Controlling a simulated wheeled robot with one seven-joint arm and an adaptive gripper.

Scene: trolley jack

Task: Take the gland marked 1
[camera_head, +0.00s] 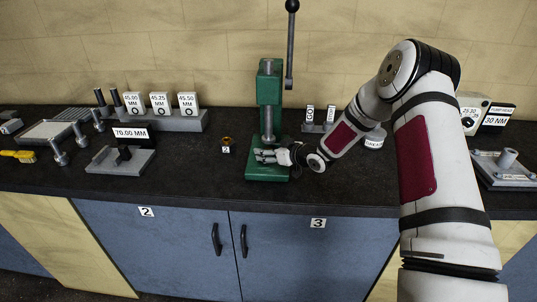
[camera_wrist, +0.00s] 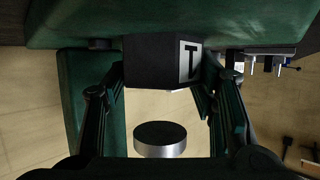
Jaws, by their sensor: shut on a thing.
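My gripper (camera_wrist: 162,68) is shut on a dark block-like piece, which I take to be the gland (camera_wrist: 150,62). One finger is on each side of it in the wrist view. Its white label shows a T-like mark, which fits an upside-down 1, as the scene appears inverted there. The piece is at the green base plate of the press; I cannot tell whether it touches. In the head view my gripper (camera_head: 268,156) is low at the green press (camera_head: 266,174), and the held piece cannot be made out.
The press ram (camera_wrist: 160,138) faces the held piece. A small brass piece (camera_head: 227,140) with an unreadable label stands left of the press. GO gauges (camera_head: 318,122) stand behind right.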

